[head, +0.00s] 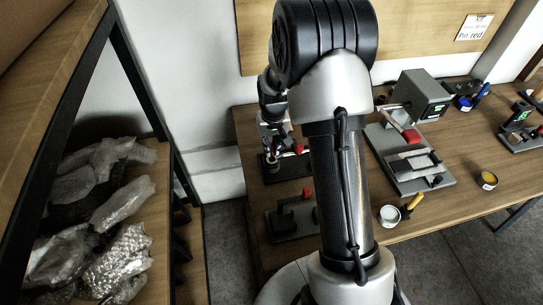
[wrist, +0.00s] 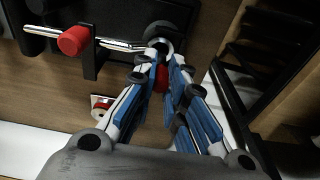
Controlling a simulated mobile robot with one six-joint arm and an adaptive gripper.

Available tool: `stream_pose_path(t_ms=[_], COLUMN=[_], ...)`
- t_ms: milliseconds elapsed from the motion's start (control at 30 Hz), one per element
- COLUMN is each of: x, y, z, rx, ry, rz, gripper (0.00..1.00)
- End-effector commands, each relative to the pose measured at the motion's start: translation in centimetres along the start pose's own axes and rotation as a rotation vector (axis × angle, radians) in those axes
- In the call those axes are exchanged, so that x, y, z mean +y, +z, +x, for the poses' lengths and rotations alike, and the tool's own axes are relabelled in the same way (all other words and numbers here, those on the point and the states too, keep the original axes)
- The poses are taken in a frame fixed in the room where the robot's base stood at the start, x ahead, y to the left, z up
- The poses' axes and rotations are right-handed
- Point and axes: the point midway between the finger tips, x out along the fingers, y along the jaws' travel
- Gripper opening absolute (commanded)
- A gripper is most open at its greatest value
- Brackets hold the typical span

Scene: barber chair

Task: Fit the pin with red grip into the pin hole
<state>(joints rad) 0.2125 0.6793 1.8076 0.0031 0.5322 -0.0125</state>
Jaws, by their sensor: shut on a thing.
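The red grip of the pin (wrist: 161,80) shows between the fingers of my gripper (wrist: 163,62) in the wrist view. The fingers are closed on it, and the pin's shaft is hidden. Just beyond the fingertips is a dark round ring (wrist: 160,31) on a black fixture (wrist: 125,14). I cannot tell whether this ring is the pin hole or whether the pin touches it. In the head view my gripper (head: 273,155) is small and partly dark, over a black fixture at the table's left end.
A metal rod with a red cap (wrist: 73,40) runs beside the ring. In the head view, another black fixture with a red knob (head: 307,193) stands nearer. A grey device (head: 420,95) is right of my arm. A shelf with wrapped parcels (head: 95,215) is left.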

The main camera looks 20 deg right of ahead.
Motion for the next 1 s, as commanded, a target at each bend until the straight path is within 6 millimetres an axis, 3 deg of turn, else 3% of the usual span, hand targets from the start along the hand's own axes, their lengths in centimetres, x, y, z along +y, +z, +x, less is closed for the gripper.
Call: stream_pose_path(t_ms=[300,1000], x=[0.0,0.0], y=[0.6,0.9], z=[4.1,5.7], rx=[-0.003,-0.005], ry=[0.000,0.000], rz=[0.000,0.000], gripper=[0.00,0.00])
